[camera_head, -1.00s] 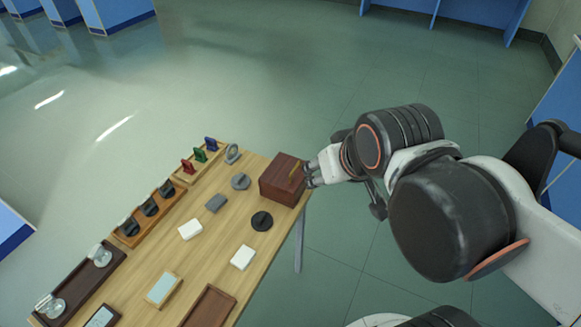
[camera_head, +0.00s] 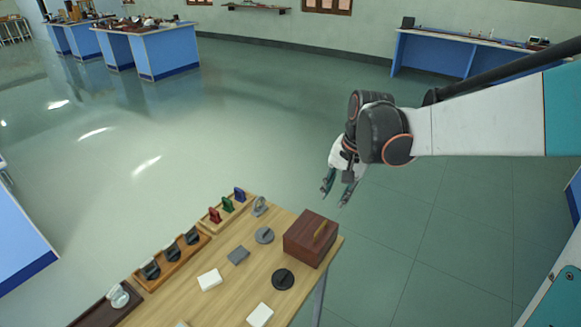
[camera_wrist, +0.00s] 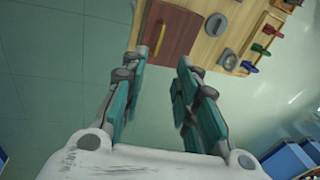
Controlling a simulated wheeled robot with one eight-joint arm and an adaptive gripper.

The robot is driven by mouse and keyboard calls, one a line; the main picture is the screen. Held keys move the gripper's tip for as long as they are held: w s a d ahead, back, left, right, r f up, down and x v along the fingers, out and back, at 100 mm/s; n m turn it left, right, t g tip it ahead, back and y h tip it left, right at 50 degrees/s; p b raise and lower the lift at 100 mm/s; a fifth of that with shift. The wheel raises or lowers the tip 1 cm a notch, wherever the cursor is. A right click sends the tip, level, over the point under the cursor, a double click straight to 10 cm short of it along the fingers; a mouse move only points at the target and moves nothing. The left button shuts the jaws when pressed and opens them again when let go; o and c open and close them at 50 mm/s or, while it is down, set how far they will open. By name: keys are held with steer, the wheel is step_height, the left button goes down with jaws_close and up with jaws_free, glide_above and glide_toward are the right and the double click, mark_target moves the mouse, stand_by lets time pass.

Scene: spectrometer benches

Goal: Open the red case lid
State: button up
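The red case is a reddish-brown wooden box (camera_head: 306,245) at the far right corner of the wooden table, and its lid is shut. A yellow bar handle (camera_head: 321,230) stands on the lid. In the wrist view the case (camera_wrist: 178,36) lies beyond the fingertips, with its handle (camera_wrist: 160,38) near the left finger. My gripper (camera_head: 338,196) is open and empty, pointing down, above and behind the case in the head view. It touches nothing. In the wrist view the gripper (camera_wrist: 158,75) shows a clear gap between its two teal fingers.
Open floor lies behind and right of the table.

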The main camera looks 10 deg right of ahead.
mark_target(321, 227)
steer(key=shift+m, duration=0.3)
steer(key=b+x, duration=0.1)
steer(key=x, duration=0.4)
steer(key=b+x, duration=0.2)
steer(key=x, duration=0.3)
steer(key=b+x, duration=0.2)
steer(key=x, duration=0.3)
steer(key=shift+w+d+f, duration=0.2)
steer(key=shift+w, duration=0.2)
jaws_close()
